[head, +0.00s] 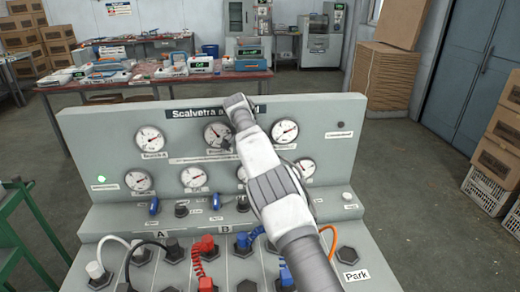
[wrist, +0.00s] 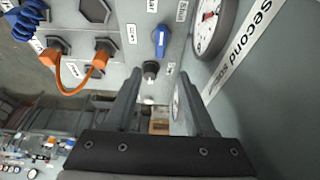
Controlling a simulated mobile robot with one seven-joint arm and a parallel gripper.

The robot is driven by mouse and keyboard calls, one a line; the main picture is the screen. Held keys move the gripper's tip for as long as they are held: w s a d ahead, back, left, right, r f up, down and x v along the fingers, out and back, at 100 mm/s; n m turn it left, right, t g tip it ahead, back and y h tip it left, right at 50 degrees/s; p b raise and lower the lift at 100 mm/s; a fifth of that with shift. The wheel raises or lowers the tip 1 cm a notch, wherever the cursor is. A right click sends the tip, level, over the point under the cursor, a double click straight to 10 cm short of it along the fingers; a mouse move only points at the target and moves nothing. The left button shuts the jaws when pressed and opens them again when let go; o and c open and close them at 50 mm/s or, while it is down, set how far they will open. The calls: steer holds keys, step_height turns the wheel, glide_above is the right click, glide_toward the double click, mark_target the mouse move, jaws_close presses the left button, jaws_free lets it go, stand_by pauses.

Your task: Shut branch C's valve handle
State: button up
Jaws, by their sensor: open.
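In the wrist view a blue valve handle (wrist: 160,42) sits on the grey panel between small labels, one reading "Shut". No branch letter is readable there. A black knob (wrist: 150,70) is just below it. My gripper (wrist: 157,78) is open and empty; its two fingers point toward the panel, with the knob near the left fingertip and the blue handle beyond the tips, not between them. In the head view blue handles show above branch A (head: 153,206) and branch B (head: 216,201). My arm covers the area right of B, including branch C's handle, and hides my gripper.
A gauge (wrist: 212,25) is close to the right finger in the wrist view. An orange hose (wrist: 85,72) and a blue coiled hose (wrist: 25,22) lie to the left. In the head view a red coiled hose (head: 198,262) and a Park label (head: 354,275) are on the lower ledge.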

steer(key=p+v, duration=0.6)
steer(key=shift+s, duration=0.1)
stand_by(0.5)
